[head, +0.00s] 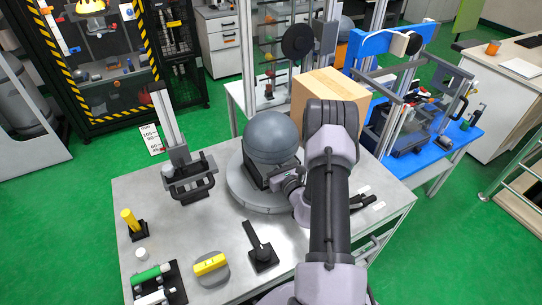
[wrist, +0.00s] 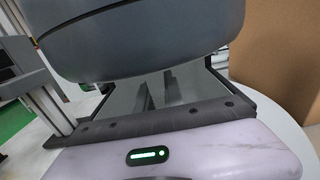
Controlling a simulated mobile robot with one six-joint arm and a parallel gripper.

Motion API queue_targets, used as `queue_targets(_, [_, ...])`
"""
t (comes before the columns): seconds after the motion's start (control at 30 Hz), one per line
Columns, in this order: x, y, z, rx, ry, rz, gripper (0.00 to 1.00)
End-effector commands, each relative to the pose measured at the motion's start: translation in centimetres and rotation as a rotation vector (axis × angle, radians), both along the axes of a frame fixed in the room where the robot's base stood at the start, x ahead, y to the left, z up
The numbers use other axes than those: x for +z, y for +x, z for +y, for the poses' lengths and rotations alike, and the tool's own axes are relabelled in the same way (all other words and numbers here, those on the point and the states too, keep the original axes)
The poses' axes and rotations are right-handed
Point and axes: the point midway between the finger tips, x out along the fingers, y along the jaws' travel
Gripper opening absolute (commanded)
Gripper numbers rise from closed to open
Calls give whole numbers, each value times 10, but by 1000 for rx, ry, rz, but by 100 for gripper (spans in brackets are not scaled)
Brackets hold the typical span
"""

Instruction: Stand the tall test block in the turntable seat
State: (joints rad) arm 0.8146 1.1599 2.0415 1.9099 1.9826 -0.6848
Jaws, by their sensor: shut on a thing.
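A large dark-grey round-topped body (head: 270,137) stands over the grey round turntable (head: 240,195); it is the likeliest tall test block, but its lower part is hidden. It fills the top of the wrist view (wrist: 140,40), with a thin orange seam at left. My gripper (head: 266,174) reaches in from the right, its dark jaws low at this body, over the turntable. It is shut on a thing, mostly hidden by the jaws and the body. The turntable seat is not visible, so I cannot tell whether the body is in it.
On the table's left are a yellow cylinder (head: 129,218), a yellow block (head: 210,264), a black lever (head: 256,240) and a clamp stand (head: 188,177). Bare tabletop lies left of the turntable.

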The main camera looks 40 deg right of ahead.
Motion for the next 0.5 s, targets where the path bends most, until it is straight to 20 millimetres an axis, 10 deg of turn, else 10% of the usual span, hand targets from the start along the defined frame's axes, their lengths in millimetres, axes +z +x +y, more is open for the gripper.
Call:
queue_targets(0.07, [-2, 0, -1, -1, -1, -3, 0])
queue_targets(0.17, [-2, 0, 0, 0, 0, 0, 32])
queue_targets(0.5, [3, 0, 0, 0, 0, 0, 34])
